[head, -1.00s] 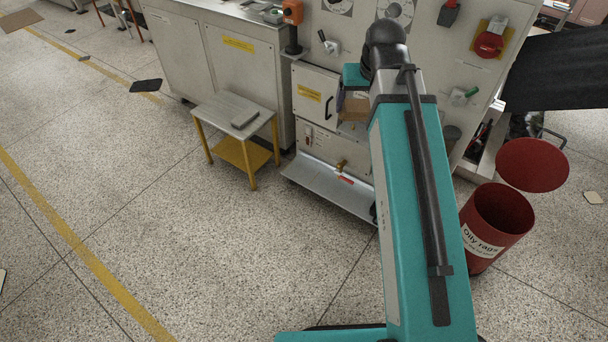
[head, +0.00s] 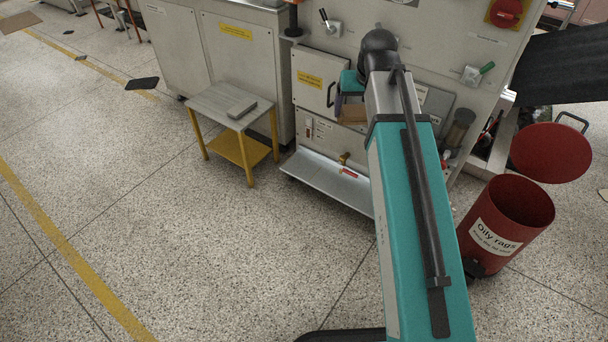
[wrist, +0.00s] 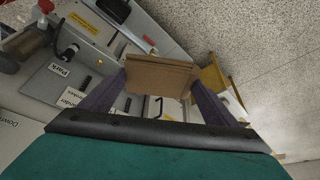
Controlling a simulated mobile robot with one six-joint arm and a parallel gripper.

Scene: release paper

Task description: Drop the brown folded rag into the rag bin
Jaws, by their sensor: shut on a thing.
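The brown folded rag (wrist: 158,78) is held between the two dark purple fingers of my gripper (wrist: 157,92) in the wrist view. In the head view the rag (head: 352,113) shows as a small brown patch left of my arm, in front of the grey machine; my gripper (head: 347,92) is mostly hidden there by my arm. The rag bin (head: 505,232) is a red drum labelled "Oily rags" at the right of the head view. Its round lid (head: 551,153) is raised and its mouth is open. The rag is well left of the bin, apart from it.
A grey machine cabinet (head: 322,70) with switches and a low metal shelf (head: 325,180) stands behind my arm. A small table with yellow legs (head: 213,103) carries a grey block.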

